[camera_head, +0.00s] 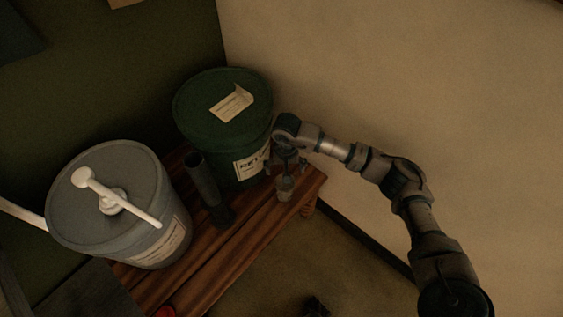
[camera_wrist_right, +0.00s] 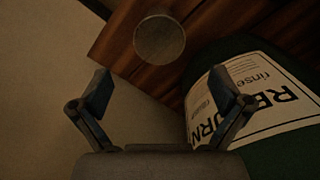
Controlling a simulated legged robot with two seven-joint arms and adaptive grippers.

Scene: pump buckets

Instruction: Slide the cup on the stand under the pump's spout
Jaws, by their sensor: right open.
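A small cup (camera_head: 284,188) stands at the right end of the wooden bench stand (camera_head: 245,232). In the right wrist view the cup (camera_wrist_right: 160,40) shows as a round grey shape just beyond my fingertips. My right gripper (camera_head: 286,166) is right above or beside the cup, open and empty; its spread fingers (camera_wrist_right: 160,92) also show in the right wrist view. The white pump (camera_head: 113,200) sits on the grey bucket (camera_head: 105,235) at the left, its spout pointing toward the lower right. My left gripper is not in view.
A green lidded bucket (camera_head: 212,118) with paper labels stands behind the cup, close to my right gripper. A dark upright tube (camera_head: 203,185) stands between the buckets. A bare strip of bench runs along the front. The wall (camera_head: 400,80) is behind my right arm.

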